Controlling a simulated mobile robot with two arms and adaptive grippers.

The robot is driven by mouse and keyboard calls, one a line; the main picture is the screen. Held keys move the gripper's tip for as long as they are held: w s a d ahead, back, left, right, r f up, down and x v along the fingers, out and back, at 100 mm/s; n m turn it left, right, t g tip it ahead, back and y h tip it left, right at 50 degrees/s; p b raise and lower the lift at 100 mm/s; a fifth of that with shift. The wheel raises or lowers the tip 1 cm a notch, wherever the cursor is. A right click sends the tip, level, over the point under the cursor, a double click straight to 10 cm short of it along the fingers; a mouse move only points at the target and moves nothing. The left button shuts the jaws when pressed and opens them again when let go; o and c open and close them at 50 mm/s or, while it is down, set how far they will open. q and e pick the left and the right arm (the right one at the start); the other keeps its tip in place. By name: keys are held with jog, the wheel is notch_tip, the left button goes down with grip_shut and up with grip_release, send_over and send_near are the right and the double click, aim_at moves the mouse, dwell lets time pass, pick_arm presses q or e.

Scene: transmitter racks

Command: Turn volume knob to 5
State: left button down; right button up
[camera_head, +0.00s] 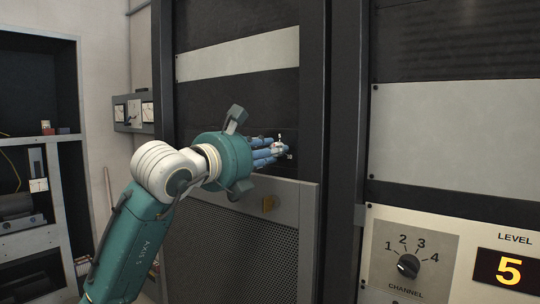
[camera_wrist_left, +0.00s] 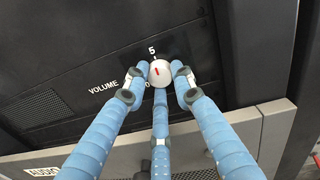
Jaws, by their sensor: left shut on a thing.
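The volume knob (camera_wrist_left: 162,76) is a small white round cap with a short red mark, on a black panel (camera_wrist_left: 100,50). A white "5" is printed just above it, "VOLUME" to its left, and a "0" close below left. The red mark stands nearly upright, toward the "5". My left gripper (camera_wrist_left: 160,80) has three blue fingers closed around the knob, with fingertips at its sides and below. In the head view my left gripper (camera_head: 279,149) reaches the black panel from the left; its fingers mostly hide the knob there. My right gripper is not in view.
On the right rack are a channel selector (camera_head: 408,265) and a level display (camera_head: 508,270) reading 5. An open shelf rack (camera_head: 45,190) stands at left.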

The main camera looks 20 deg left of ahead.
pick_arm(q)
jog(key=shift+f, duration=0.1)
jog(key=c, duration=1.4)
grip_release()
jog(key=shift+c, duration=0.2)
jog(key=shift+s, duration=0.15)
jog(key=v, duration=1.1)
jog(key=shift+s+a, duration=0.15)
jog(key=shift+s, duration=0.25)
